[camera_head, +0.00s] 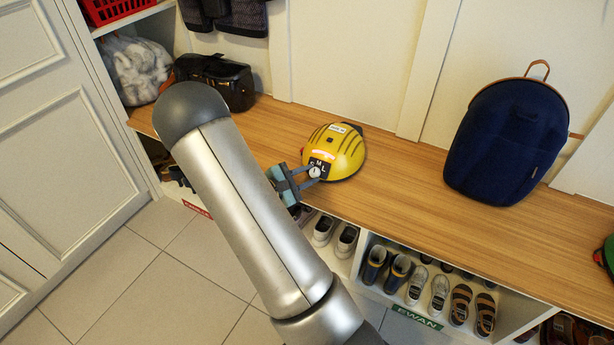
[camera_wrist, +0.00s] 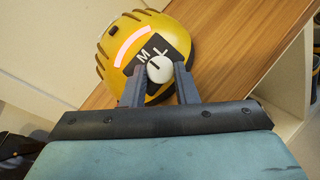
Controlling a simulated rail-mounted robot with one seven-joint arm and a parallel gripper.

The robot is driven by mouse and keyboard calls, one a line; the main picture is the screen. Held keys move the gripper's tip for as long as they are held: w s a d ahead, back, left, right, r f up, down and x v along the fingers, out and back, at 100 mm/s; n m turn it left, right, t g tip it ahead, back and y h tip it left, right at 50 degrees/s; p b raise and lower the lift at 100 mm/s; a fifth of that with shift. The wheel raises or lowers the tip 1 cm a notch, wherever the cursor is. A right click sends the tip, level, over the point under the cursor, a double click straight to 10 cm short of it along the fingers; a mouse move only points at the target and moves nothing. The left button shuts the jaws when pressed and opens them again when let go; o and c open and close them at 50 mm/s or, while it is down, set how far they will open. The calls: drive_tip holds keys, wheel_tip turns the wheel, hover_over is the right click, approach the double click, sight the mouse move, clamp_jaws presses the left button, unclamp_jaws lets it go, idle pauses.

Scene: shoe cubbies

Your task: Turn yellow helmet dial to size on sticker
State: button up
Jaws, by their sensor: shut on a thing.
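The yellow helmet (camera_head: 347,147) with dark stripes sits on the wooden bench. On its near side is a black plate (camera_wrist: 171,47) with white letters; M and L are readable. The round white dial (camera_wrist: 159,69) is on this plate, with a short dark mark on its upper-left part, on the side towards the M. My gripper (camera_wrist: 158,75) is shut on the dial, one finger on each side of it. A small white sticker (camera_head: 338,128) is on the helmet's top in the head view; its text is too small to read.
A dark blue backpack (camera_head: 508,140) stands to the right on the bench (camera_head: 405,190). A black bag (camera_head: 222,82) is to the left. Cubbies with several shoes (camera_head: 438,290) lie below the front edge. The bench between helmet and backpack is clear.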

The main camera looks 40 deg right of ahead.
idle(0.4)
drive_tip(key=o, duration=1)
drive_tip(key=a+r+p, duration=0.2)
drive_tip(key=a+p, duration=0.2)
drive_tip(key=a, duration=1.3)
drive_tip(key=shift+r, duration=0.4)
drive_tip(key=shift+r, duration=0.1)
